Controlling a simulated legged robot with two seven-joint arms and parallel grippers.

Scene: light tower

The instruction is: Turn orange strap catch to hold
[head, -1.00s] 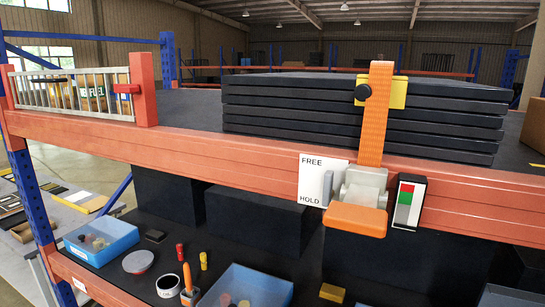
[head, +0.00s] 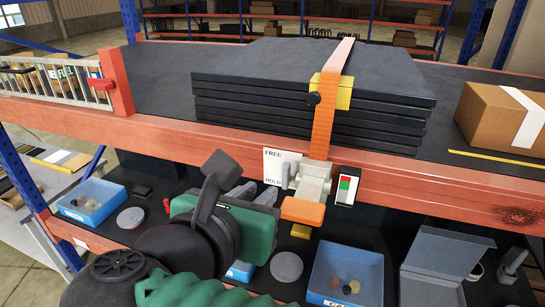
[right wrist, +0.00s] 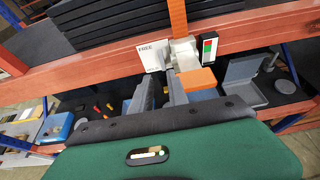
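The orange strap (head: 323,131) runs over a stack of black panels and down to the grey catch (head: 312,183) on the orange beam. The catch's orange lever (head: 303,211) sticks out at the lower front, roughly level with or just below HOLD. A white FREE/HOLD plate (head: 279,166) is left of the catch. My right gripper (head: 252,189) is left of the lever, apart from it. In the right wrist view its two grey fingers (right wrist: 160,82) are spread and empty, pointing toward the plate and catch (right wrist: 183,52). My left gripper is not in view.
A red-green indicator (head: 345,186) is right of the catch. Below the beam, a lower shelf holds a blue bin (head: 345,283), a grey open box (head: 440,258) and small items. A cardboard box (head: 503,118) stands on the upper deck at right. Space before the lever is clear.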

